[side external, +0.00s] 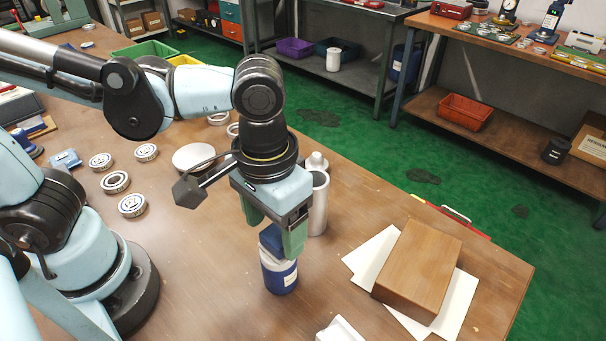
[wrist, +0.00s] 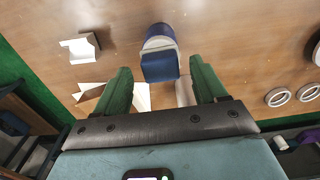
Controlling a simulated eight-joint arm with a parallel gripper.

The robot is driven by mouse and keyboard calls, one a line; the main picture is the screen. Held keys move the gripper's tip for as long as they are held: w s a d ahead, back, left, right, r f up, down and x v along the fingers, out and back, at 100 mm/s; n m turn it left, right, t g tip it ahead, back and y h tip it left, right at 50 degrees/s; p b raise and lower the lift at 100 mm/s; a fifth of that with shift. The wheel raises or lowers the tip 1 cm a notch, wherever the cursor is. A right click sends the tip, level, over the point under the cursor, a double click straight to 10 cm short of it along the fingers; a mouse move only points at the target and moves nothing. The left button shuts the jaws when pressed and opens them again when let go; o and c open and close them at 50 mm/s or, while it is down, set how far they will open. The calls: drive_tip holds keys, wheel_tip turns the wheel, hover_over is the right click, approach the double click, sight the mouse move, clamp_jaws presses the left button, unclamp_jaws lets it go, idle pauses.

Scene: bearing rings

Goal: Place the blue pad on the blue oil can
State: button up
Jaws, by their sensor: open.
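The blue oil can (side external: 280,277) stands upright on the wooden table, with a white lid and a white label; its top also shows in the wrist view (wrist: 158,30). The dark blue pad (side external: 271,239) is at the top of the can, and seems to rest on its lid, slightly tilted. In the wrist view the pad (wrist: 160,69) covers the near part of the lid. My gripper (side external: 273,241) points down over the can, its green fingers open on either side of the pad. In the wrist view both fingers (wrist: 160,65) are clear of the pad.
A grey cylinder (side external: 318,205) and a white bottle stand close behind my gripper. A wooden box (side external: 418,268) lies on white sheets at the right. A white block (side external: 340,330) is at the front. Several bearing rings (side external: 115,181) lie at the left.

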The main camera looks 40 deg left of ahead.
sight(274, 236)
wheel_tip(274, 236, up, 10)
drive_tip(key=w+a+f+t, duration=0.3)
drive_tip(key=a+f, duration=0.1)
drive_tip(key=a, duration=0.4)
drive_tip(key=w+a+f+t, duration=0.4)
drive_tip(key=a, duration=0.5)
drive_tip(key=shift+w+a, duration=0.2)
drive_tip(key=shift+a, duration=0.05)
